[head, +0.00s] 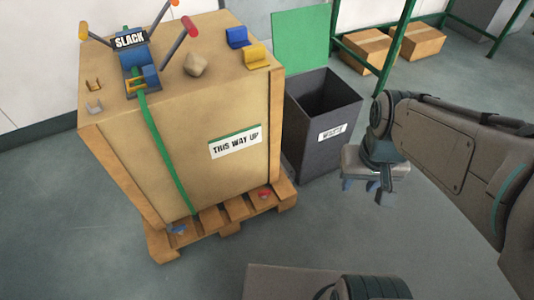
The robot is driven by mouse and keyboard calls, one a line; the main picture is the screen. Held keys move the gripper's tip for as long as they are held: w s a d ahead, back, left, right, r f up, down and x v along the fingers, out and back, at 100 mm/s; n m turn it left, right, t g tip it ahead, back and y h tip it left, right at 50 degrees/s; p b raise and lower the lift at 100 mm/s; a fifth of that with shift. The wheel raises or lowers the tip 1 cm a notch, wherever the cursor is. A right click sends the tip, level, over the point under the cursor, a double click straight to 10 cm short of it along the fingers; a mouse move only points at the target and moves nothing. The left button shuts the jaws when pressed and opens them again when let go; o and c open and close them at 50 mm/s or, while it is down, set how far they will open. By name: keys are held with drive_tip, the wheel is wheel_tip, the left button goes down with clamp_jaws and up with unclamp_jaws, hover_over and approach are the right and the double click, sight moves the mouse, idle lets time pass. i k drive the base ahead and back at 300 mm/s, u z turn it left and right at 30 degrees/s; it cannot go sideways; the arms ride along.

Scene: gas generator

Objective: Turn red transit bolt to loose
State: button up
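The red transit bolt (264,193) is small in the head view, low on the right part of the crate's front, just above the pallet (233,209). Its exact turn position is too small to tell. A blue bolt (177,229) sits at the lower left of the same side. The large tan crate (190,140) stands on the pallet with a "THIS WAY UP" label. My gripper (366,191) hangs to the right of the crate, well apart from the red bolt. Its fingers point down, look spread and hold nothing visible.
A dark waste bin (310,150) with a raised green lid (300,42) stands right of the crate. A green strap (170,160) runs down the crate from a "SLACK" buckle (140,75). Cardboard boxes (366,48) sit on a rear shelf. Floor before the pallet is clear.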

sight(264, 194)
drive_tip(key=k, duration=0.2)
drive_tip(key=u, duration=1.05)
drive_tip(key=i, duration=0.7)
drive_tip(key=z, duration=0.05)
